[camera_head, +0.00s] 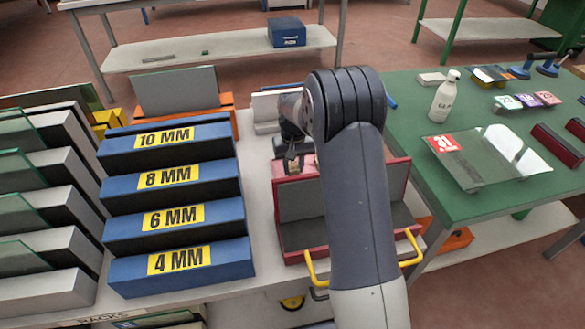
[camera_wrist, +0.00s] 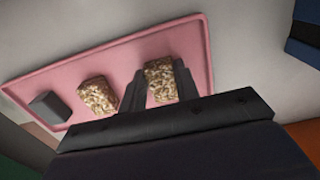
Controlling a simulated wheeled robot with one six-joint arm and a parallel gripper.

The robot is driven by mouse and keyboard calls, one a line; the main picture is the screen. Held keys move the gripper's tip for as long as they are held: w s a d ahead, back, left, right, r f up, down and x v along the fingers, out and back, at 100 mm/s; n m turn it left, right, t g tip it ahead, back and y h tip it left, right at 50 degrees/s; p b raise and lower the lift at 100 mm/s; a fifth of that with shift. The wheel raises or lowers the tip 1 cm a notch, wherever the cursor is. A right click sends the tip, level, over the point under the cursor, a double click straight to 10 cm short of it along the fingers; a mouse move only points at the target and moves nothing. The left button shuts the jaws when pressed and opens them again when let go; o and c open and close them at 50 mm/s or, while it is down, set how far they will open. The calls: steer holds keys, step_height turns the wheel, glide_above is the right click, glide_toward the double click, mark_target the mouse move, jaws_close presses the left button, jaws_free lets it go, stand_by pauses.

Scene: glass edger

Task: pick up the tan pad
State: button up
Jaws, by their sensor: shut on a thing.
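In the wrist view my gripper (camera_wrist: 161,84) is shut on a tan, speckled pad (camera_wrist: 159,76), one dark finger on each side of it. The held pad is over the right part of a pink tray (camera_wrist: 130,50); I cannot tell whether it still touches the tray. A second speckled tan pad (camera_wrist: 98,95) lies on the tray to its left, and a dark grey block (camera_wrist: 49,107) lies at the tray's left end. In the head view my arm hides most of the tray and the pads.
An open red box (camera_head: 289,236) with yellow handles stands in front of the tray. Blue racks (camera_head: 180,276) labelled in millimetres stand to the left. A green table (camera_head: 420,110) at the right carries a white bottle (camera_head: 445,97) and a glass sheet (camera_head: 470,165).

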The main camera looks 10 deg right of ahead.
steer(key=shift+c, duration=1.2)
